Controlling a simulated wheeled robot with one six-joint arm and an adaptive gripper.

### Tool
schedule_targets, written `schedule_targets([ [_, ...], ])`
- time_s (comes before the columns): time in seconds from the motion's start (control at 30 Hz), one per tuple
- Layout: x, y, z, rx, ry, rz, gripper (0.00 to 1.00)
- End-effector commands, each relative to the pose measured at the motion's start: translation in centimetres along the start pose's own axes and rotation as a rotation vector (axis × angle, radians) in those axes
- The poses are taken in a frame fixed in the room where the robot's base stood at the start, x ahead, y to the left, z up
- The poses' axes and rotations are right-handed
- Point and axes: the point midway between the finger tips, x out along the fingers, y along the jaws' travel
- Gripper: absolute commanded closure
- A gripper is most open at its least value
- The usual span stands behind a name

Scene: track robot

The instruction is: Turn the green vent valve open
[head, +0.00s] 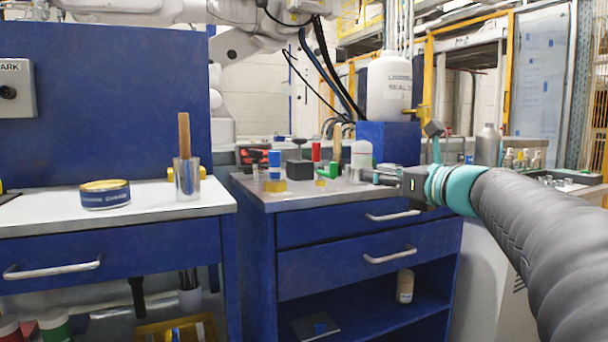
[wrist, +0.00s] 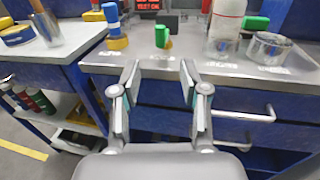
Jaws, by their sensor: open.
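The green vent valve (head: 325,172) stands on the grey top of the blue drawer cabinet, near its front edge, with a brass-yellow base under a green handle. In the wrist view the green handle (wrist: 162,37) looks short and narrow, and its base is partly hidden behind it. My gripper (wrist: 160,76) is open and empty, its two fingers spread in front of the cabinet edge. The valve shows ahead between the fingers, apart from them. In the head view my gripper (head: 385,177) is to the right of the valve.
A blue valve (wrist: 114,28) with a brass base stands left of the green one. A white bottle (wrist: 226,28) and a clear jar (wrist: 268,48) stand to the right. A second green piece (wrist: 256,22) is behind them. A drawer handle (wrist: 243,115) juts out below.

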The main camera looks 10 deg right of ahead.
Motion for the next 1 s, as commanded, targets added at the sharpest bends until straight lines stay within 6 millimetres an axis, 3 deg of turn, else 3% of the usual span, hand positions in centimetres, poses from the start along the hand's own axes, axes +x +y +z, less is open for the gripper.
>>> schedule_targets([
  [0.17,1.9,0.0,0.1,0.007,-0.003,0.003,0.56],
  [0.7,11.4,0.1,0.0,0.004,-0.001,0.003,0.56],
  [1.0,13.5,0.0,0.1,0.003,-0.002,0.000,0.56],
])
